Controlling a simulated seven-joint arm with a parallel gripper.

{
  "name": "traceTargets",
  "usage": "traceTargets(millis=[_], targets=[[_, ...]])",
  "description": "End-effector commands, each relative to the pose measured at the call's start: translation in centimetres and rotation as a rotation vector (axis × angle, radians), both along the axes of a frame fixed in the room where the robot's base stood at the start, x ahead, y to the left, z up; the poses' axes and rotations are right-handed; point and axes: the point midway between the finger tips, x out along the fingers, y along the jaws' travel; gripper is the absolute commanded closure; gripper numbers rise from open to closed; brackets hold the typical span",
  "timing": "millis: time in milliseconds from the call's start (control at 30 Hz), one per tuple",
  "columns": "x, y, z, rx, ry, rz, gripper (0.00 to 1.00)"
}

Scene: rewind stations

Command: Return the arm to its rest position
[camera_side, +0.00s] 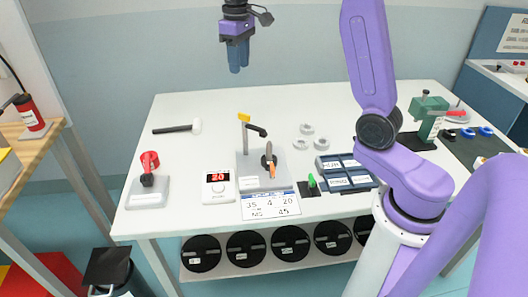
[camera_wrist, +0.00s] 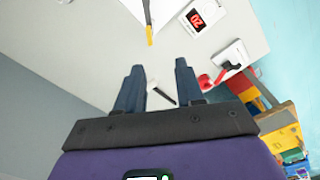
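My gripper (camera_side: 238,69) hangs high above the back edge of the white table (camera_side: 180,112), fingers pointing down, touching nothing. In the wrist view my gripper (camera_wrist: 157,68) shows two dark blue fingers set apart with nothing held between them. A mallet (camera_side: 177,129) with a black handle and white head lies on the table below; it also shows in the wrist view (camera_wrist: 162,95), in the gap between the fingers. My purple arm reaches up from the right side of the side view, and its upper part leaves the top of the picture.
Black reels (camera_side: 246,248) sit below. The air around my gripper is clear.

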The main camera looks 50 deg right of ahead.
Motion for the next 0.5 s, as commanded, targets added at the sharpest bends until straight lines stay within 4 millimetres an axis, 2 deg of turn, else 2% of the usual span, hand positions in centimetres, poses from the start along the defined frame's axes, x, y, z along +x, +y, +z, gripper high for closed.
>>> traceTargets(millis=[200,367,500], targets=[[-4.1,5.2,-0.9,0.001,-0.004,0.152,0.63],[-8.0,8.2,-1.7,0.003,-0.007,0.263,0.63],[-11.8,10.2,-2.6,0.004,-0.01,0.361,0.63]])
